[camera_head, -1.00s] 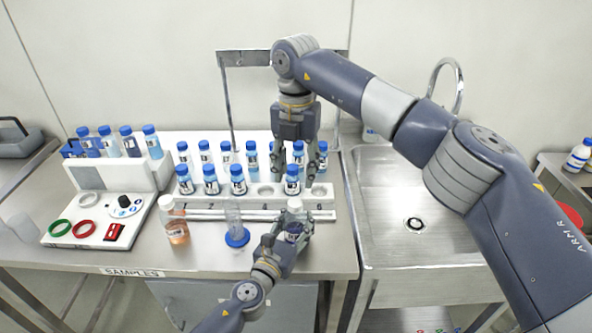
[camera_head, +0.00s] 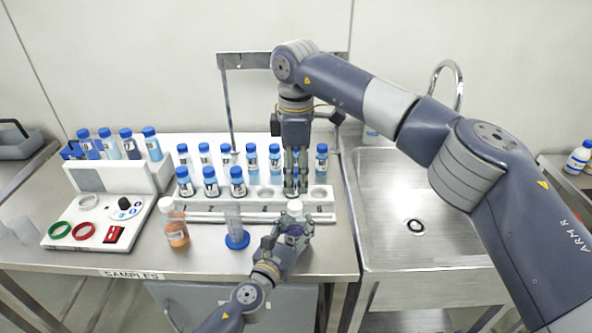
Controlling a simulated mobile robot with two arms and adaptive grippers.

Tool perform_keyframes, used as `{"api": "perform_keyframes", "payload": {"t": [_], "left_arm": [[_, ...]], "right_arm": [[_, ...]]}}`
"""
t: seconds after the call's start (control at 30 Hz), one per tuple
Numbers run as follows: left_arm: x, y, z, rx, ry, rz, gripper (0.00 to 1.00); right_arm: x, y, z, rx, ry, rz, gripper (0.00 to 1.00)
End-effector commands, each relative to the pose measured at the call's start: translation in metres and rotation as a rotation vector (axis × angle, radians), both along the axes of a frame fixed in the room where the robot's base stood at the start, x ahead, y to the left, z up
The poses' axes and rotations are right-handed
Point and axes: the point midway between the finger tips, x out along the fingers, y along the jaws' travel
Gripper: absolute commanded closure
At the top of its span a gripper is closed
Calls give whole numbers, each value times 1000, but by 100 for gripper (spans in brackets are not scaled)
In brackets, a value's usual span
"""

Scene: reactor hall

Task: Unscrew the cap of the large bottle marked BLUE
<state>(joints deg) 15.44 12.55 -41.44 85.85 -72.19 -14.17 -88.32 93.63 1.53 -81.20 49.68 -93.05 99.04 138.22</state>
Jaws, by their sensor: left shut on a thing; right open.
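My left gripper (camera_head: 293,238) is shut around a bottle with a white cap (camera_head: 295,207). It holds the bottle upright at the bench's front, before the vial rack. Its fingers cover most of the bottle's body, and I cannot read its label. My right gripper (camera_head: 295,188) points straight down from above, with open jaws over the rack's front row, just above and behind the white cap in the picture. I cannot tell whether a vial is between or behind its fingers. Another white-capped bottle (camera_head: 176,238) with orange liquid stands to the left.
The rack (camera_head: 324,205) holds several blue-capped vials close around my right gripper. A clear cylinder on a blue base (camera_head: 237,240) stands left of my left gripper. A control box (camera_head: 100,235) is further left. The sink (camera_head: 385,240) is at right.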

Motion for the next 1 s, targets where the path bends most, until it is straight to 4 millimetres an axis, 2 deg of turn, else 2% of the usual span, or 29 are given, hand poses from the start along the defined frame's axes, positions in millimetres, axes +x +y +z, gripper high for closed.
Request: {"api": "perform_keyframes", "payload": {"t": [0.3,0.5,0.87,0.9,1.0], "left_arm": [[0,0,1,0,-1,0,100],[0,0,1,0,-1,0,100],[0,0,1,0,-1,0,100],[0,0,1,0,-1,0,100],[0,0,0,0,-1,0,100]], "right_arm": [[-1,0,-48,-2,4,-1,55],[-1,0,-70,0,3,0,55],[0,0,-76,-1,1,0,55],[0,0,-76,-1,1,0,60],[0,0,-76,-1,1,0,82]]}}
